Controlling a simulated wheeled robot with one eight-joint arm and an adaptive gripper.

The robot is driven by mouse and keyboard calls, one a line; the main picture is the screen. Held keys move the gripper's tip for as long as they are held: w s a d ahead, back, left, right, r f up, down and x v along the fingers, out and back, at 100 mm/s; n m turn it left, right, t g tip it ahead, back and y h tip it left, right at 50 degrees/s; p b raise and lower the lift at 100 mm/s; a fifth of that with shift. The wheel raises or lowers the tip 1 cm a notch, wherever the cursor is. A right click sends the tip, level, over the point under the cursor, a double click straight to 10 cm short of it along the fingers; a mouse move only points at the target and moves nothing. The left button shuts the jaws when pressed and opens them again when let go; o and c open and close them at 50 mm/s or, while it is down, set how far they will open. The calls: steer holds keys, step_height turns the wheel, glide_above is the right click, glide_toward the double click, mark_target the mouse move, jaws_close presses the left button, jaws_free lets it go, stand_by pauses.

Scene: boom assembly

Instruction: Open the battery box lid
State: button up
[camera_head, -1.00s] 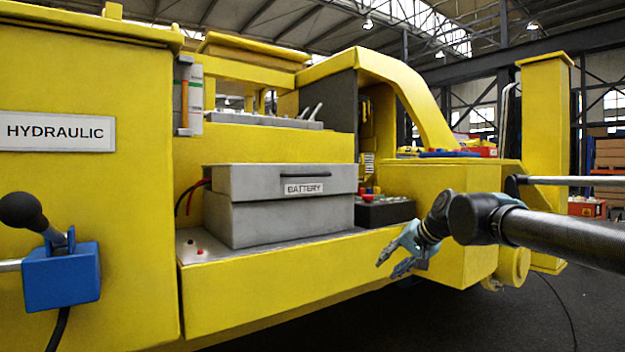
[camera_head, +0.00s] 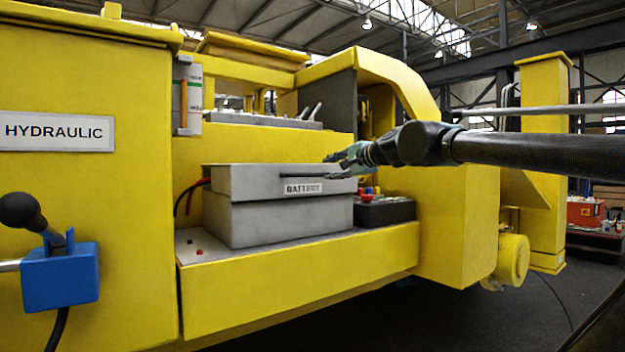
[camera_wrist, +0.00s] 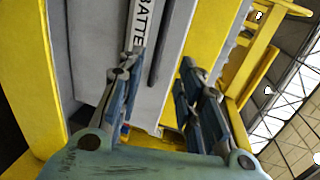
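The grey battery box (camera_head: 285,222) sits on the yellow ledge with its lid (camera_head: 245,181) shut. The lid's front carries the label BATTERY (camera_head: 303,189) and a dark bar handle (camera_head: 300,175). My gripper (camera_head: 332,168) is at the right end of the lid, close to the handle. In the wrist view my gripper (camera_wrist: 155,80) has its two fingers apart, with the handle (camera_wrist: 161,45) running beyond and between them. The label (camera_wrist: 138,25) is near the left finger. I cannot tell whether a finger touches the lid.
A black battery with coloured caps (camera_head: 385,211) stands right of the box. Red and black cables (camera_head: 187,196) run at its left. A yellow wall (camera_head: 275,143) rises behind. A blue block with a black-knobbed lever (camera_head: 60,275) is at the far left.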

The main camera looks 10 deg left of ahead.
mark_target(313, 174)
steer(key=x, duration=1.3)
steer(key=shift+d, duration=0.1)
jaws_close()
